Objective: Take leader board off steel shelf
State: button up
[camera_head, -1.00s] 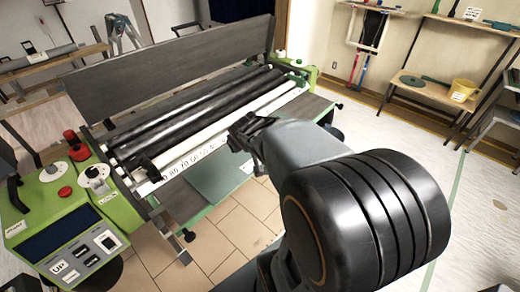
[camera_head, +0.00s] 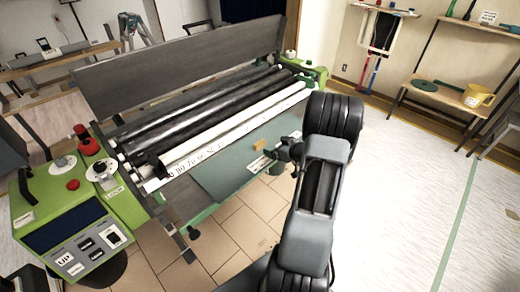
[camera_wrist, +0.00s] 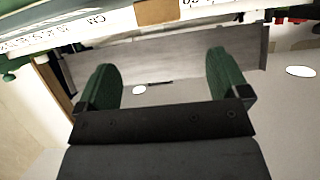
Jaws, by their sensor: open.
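I cannot tell for sure which piece is the leader board or the steel shelf. A grey-green flat board (camera_head: 225,168) lies along the front of the pasting machine, with a small tan block (camera_head: 260,144) at its middle. My gripper (camera_head: 262,160) is over the front of this board, close to the block. In the wrist view my gripper (camera_wrist: 166,80) has its two green fingers wide apart with nothing held between them. A tan block (camera_wrist: 155,12) and a white printed strip (camera_wrist: 95,25) show above the fingers. A long grey panel (camera_wrist: 160,63) shows beyond them.
The machine has dark and white rollers (camera_head: 215,115), a tall grey back panel (camera_head: 180,68) and a green control box (camera_head: 65,225) at left. The pale floor (camera_head: 400,190) at right is clear.

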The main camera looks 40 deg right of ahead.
aim_at(260, 142)
jog(key=shift+p+x, duration=0.35)
jog(key=shift+x, duration=4)
jog(key=shift+f, duration=0.15)
jog(key=shift+c, duration=0.4)
jog(key=c, duration=1.1)
